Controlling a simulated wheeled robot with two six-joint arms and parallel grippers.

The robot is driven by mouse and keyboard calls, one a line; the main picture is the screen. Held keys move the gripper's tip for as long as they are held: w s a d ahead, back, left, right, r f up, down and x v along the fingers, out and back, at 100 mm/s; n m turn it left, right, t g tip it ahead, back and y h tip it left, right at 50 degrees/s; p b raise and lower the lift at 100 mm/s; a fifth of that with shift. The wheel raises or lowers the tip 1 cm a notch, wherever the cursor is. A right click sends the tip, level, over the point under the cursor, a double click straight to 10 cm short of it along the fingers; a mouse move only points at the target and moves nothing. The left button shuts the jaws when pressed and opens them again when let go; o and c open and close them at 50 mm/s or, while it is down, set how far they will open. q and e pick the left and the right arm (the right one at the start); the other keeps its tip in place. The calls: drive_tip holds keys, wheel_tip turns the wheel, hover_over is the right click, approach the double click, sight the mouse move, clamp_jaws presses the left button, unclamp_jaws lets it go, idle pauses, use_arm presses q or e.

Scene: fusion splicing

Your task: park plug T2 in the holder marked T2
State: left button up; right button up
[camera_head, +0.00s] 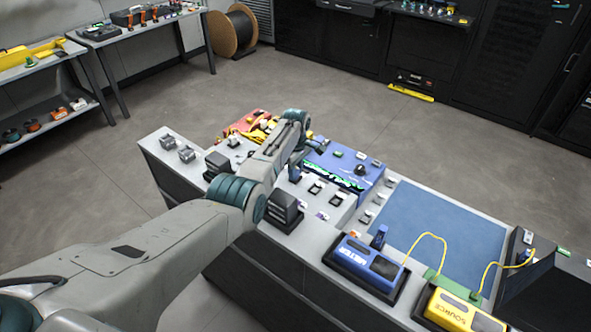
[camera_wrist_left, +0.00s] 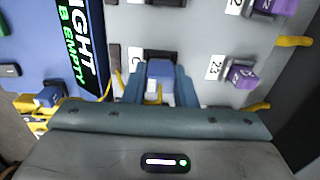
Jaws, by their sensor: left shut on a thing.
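My left gripper (camera_head: 296,172) is over the bench, beside the blue panel box. In the left wrist view its two blue-grey fingers (camera_wrist_left: 160,88) are shut on a small blue plug (camera_wrist_left: 160,69) with a pale part on its near side. The plug is just in front of a dark holder with a white label (camera_wrist_left: 134,57), largely hidden behind the plug and fingers; I cannot tell whether it is seated. I cannot read T2 on any label. Purple plugs (camera_wrist_left: 243,77) sit to the right, one beside a label marked 23. The right gripper is not in view.
The blue panel box (camera_head: 345,172) has a lit display (camera_wrist_left: 80,45). Black blocks (camera_head: 284,208) stand close to my arm. A blue meter (camera_head: 366,266), a yellow source box (camera_head: 455,312) and yellow cables are at the right.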

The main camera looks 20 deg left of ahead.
use_arm(q)
drive_tip(key=shift+f, duration=0.2)
drive_tip(key=o, duration=1)
drive_tip(key=shift+c, duration=0.2)
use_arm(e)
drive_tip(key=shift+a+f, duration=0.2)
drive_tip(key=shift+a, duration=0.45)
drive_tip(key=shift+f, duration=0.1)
